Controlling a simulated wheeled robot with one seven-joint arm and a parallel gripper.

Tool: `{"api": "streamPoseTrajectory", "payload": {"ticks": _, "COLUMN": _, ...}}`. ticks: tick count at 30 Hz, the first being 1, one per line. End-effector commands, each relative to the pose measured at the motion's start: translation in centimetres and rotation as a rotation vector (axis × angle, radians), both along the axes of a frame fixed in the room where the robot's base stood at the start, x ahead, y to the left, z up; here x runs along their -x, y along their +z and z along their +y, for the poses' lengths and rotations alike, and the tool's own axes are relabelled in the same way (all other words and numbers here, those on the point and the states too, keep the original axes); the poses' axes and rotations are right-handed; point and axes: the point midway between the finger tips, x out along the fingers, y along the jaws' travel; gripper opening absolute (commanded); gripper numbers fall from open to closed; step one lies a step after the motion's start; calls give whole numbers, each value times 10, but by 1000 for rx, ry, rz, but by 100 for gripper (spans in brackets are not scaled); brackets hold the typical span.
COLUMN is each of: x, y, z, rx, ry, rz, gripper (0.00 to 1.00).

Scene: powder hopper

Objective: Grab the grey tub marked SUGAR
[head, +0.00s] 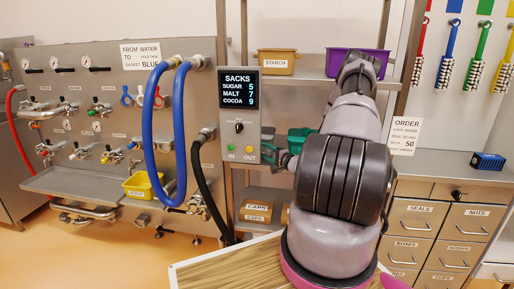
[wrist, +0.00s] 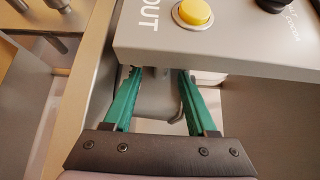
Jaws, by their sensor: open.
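No tub with a readable SUGAR label shows in either view. The word SUGAR appears only on the display of the SACKS panel (head: 239,88). In the wrist view my gripper (wrist: 160,76) is open, its two green fingers apart, with the tips at the lower edge of the grey control box (wrist: 230,45). A pale grey surface (wrist: 158,103) shows between and below the fingers. I cannot tell whether it is a tub, and no label shows on it. In the head view my arm hides most of the gripper and part of the shelves.
A tan STARCH tub (head: 277,63) and a purple tub (head: 340,62) stand on the upper shelf. CAPS boxes (head: 257,212) sit lower. Blue hoses (head: 151,135) and a black hose (head: 205,185) hang left of the panel. Drawers (head: 408,217) stand right.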

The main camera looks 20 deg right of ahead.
Motion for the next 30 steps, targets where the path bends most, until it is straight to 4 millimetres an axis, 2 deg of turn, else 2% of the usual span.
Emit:
{"api": "streamPoseTrajectory", "payload": {"ticks": 3, "x": -12, "y": 1, "z": 5, "rx": 0, "ry": 1, "rz": -1, "gripper": 57}}
{"api": "streamPoseTrajectory", "payload": {"ticks": 9, "x": -13, "y": 0, "z": 5, "rx": -1, "ry": 1, "rz": 0, "gripper": 57}}
{"api": "streamPoseTrajectory", "payload": {"ticks": 11, "x": -13, "y": 0, "z": 5, "rx": -1, "ry": 1, "rz": 0, "gripper": 38}}
{"api": "streamPoseTrajectory", "payload": {"ticks": 12, "x": -13, "y": 0, "z": 5, "rx": -1, "ry": 1, "rz": 0, "gripper": 23}}
{"api": "streamPoseTrajectory", "payload": {"ticks": 14, "x": -13, "y": 0, "z": 5, "rx": -1, "ry": 1, "rz": 0, "gripper": 0}}
{"api": "streamPoseTrajectory", "payload": {"ticks": 30, "x": -12, "y": 0, "z": 4, "rx": -1, "ry": 1, "rz": 0, "gripper": 0}}
